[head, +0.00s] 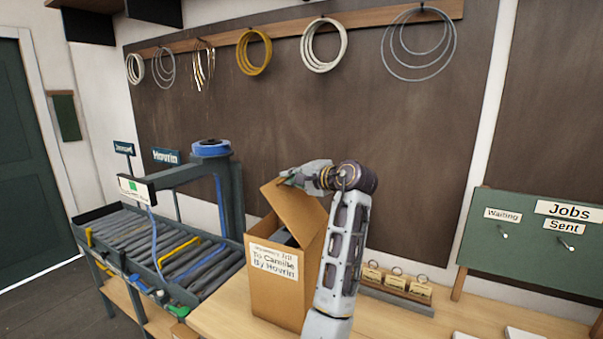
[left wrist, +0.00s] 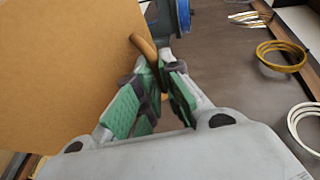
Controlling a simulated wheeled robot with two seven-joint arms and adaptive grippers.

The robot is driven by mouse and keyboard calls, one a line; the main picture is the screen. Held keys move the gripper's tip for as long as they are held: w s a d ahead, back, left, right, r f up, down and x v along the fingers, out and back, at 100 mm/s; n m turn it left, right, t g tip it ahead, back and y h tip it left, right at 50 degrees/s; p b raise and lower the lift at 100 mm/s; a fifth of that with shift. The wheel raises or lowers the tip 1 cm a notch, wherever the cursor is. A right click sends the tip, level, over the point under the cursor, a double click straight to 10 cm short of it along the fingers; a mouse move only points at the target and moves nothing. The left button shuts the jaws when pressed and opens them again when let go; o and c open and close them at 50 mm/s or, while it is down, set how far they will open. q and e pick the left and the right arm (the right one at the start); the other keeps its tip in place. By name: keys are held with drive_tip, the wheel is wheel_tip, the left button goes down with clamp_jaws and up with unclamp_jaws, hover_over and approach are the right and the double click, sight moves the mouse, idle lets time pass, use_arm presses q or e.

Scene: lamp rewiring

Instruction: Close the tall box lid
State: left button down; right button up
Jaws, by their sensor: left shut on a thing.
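The tall cardboard box (head: 312,270) stands on the wooden bench, with a handwritten label on its front. Its lid (head: 300,207) is tilted up, and the box mouth is open on the side facing me. Something dark shows inside the opening. My left gripper (head: 290,174) is at the lid's upper edge. In the left wrist view the lid (left wrist: 60,70) fills the left side, and the left gripper (left wrist: 155,85) is shut on a brown curved tab (left wrist: 145,47) by the lid's edge. My right gripper is out of view.
A roller conveyor (head: 165,255) with a blue-topped post (head: 211,148) stands left of the box. Small tagged items (head: 396,282) sit on a rack at right, and a green Jobs board (head: 530,240) stands beyond. Wire coils (head: 254,52) hang on the wall behind.

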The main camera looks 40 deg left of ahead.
use_arm(q)
drive_tip(key=shift+s+a+f+h, duration=0.25)
drive_tip(key=shift+a+f+h, duration=0.15)
drive_tip(key=shift+a, duration=0.3)
drive_tip(key=s+a+f+n+h+p, duration=0.1)
drive_tip(key=a+f+p, duration=0.3)
drive_tip(key=a+f, duration=0.4)
drive_tip(key=shift+s+f+h, duration=0.75)
drive_tip(key=shift+f+h, duration=0.15)
drive_tip(key=shift+f, duration=0.85)
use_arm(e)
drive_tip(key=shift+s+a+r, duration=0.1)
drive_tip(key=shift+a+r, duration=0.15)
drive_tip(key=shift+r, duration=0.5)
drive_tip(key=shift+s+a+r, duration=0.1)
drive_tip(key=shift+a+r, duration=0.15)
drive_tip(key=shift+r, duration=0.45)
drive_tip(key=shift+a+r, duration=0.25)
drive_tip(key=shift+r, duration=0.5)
use_arm(q)
drive_tip(key=c, duration=1.6)
unclamp_jaws()
drive_tip(key=shift+a, duration=0.1)
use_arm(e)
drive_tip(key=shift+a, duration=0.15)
use_arm(q)
drive_tip(key=shift+o, duration=0.2)
